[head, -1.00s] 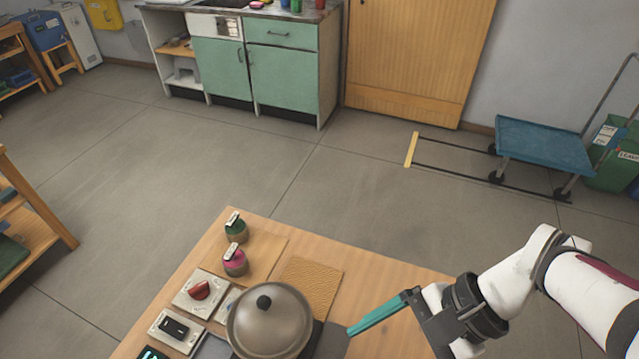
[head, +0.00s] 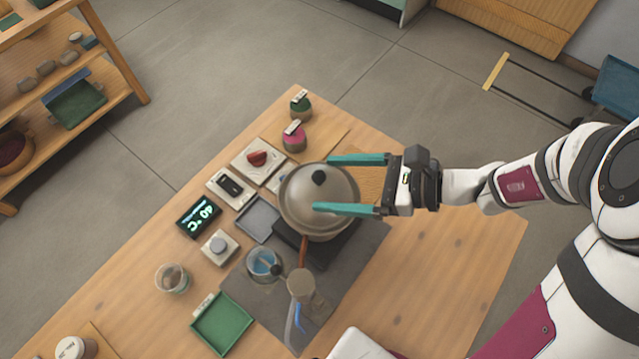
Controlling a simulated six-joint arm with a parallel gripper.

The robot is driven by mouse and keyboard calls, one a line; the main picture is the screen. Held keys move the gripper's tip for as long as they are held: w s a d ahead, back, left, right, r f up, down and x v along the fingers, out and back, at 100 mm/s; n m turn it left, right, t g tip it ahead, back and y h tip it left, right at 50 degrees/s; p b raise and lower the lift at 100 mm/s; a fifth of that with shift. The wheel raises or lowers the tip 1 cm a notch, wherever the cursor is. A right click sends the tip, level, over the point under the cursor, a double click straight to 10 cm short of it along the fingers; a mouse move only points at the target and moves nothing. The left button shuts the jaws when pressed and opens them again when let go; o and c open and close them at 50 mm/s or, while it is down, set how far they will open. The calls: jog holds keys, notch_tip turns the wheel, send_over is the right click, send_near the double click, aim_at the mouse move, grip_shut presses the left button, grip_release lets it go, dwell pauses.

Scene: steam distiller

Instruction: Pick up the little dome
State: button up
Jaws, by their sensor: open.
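My gripper (head: 322,184) reaches in from the right. I cannot tell how high the fingers are above the lid.
Near the pot are a pink-topped jar (head: 294,138), a red-knob panel (head: 258,160), a temperature display (head: 198,215), a glass beaker (head: 264,264), a metal cylinder (head: 301,283) and a green tray (head: 222,324). The wooden table (head: 440,270) is bare at right.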

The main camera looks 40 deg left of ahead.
aim_at(319, 183)
jog(key=x, duration=0.3)
jog(key=shift+s+a+r, duration=0.1)
jog(key=shift+a, duration=0.1)
jog(key=shift+d, duration=0.1)
grip_shut()
